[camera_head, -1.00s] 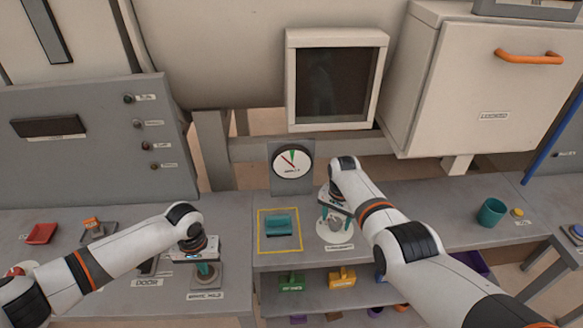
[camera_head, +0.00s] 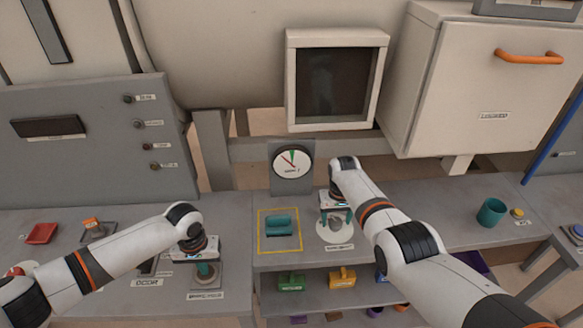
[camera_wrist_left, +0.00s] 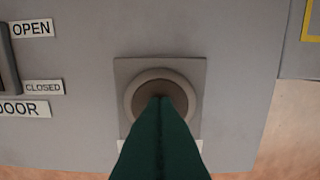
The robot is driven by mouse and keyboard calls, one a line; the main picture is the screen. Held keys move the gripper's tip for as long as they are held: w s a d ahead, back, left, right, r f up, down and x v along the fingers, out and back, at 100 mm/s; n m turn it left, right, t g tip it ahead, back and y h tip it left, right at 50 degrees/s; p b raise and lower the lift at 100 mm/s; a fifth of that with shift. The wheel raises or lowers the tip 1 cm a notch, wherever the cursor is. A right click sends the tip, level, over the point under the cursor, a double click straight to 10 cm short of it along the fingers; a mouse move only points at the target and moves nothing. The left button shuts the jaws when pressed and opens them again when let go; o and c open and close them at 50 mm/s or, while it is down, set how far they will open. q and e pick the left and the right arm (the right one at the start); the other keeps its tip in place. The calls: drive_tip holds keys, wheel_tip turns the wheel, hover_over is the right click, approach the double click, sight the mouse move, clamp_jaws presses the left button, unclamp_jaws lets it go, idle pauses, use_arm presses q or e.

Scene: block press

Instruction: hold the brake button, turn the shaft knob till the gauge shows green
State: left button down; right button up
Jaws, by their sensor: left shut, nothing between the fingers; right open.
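The brake button (camera_wrist_left: 146,92) is a round, dark-centred button in a pale ring on a square grey plate, seen in the left wrist view. My left gripper (camera_wrist_left: 160,101) is shut with its green fingertips over the button's middle, apparently touching it; it also shows in the head view (camera_head: 205,269). The shaft knob (camera_head: 336,225) is a grey knob on a round white disc. My right gripper (camera_head: 337,214) is open, pointing down with its fingers around the knob. The round gauge (camera_head: 292,162) has a white face with a green sector at the top; its needle is too small to read surely.
A teal block (camera_head: 279,222) lies in a yellow-outlined square between my grippers. A teal cup (camera_head: 491,212) stands at the right. A red tray (camera_head: 41,234) is at the far left. A dark screen (camera_head: 335,82) hangs above the gauge. Coloured blocks sit on the shelf below.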

drive_tip(key=c, duration=0.9)
drive_tip(key=m, duration=0.7)
drive_tip(key=o, duration=0.9)
drive_tip(key=shift+r, duration=4)
use_arm(q)
drive_tip(key=shift+r, duration=3.05)
